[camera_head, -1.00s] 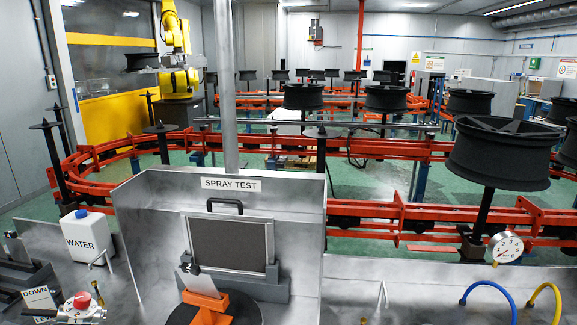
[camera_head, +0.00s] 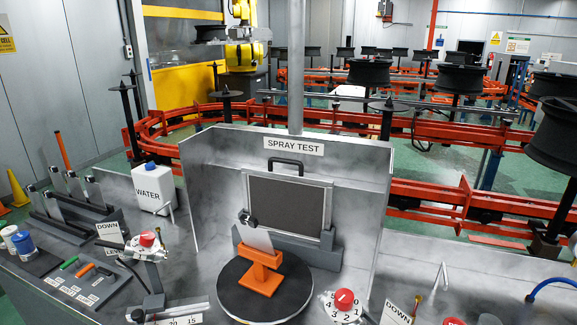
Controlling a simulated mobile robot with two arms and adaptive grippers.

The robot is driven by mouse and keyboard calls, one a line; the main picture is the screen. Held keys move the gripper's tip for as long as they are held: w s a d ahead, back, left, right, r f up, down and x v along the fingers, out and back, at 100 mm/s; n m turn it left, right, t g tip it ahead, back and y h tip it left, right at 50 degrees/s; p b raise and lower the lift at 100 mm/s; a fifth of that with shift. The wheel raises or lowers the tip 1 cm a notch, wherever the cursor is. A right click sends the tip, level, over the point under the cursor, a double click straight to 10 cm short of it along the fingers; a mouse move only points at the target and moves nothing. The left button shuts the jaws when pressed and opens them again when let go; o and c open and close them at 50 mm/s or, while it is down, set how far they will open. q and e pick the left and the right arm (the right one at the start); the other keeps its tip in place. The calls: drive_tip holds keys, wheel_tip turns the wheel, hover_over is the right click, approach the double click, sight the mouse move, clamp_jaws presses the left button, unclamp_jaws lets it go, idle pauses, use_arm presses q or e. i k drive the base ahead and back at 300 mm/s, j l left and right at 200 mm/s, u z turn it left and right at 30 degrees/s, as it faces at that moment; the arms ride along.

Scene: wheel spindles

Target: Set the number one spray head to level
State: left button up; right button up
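A spray head with a red knob (camera_head: 147,239) sits on a grey stand at the left of the bench. A card reading DOWN (camera_head: 109,232) stands just behind it, its lower text partly hidden. A second red knob (camera_head: 343,297) with a numbered white dial sits at the front right, with another DOWN card (camera_head: 396,312) beside it, cut by the bottom edge. A further red knob (camera_head: 453,321) is barely in view. I cannot read which head is number one, nor its exact tilt. Neither of my grippers is in view.
The SPRAY TEST booth (camera_head: 220,185) holds a dark panel (camera_head: 288,205) and an orange stand (camera_head: 259,272) on a black turntable (camera_head: 262,303). A WATER bottle (camera_head: 154,190) is at left. Racked tools (camera_head: 63,151) and small bottles (camera_head: 24,243) lie farther left.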

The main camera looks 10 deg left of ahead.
sight(156, 254)
drive_tip(key=k+u, duration=0.15)
drive_tip(key=u, duration=1.05)
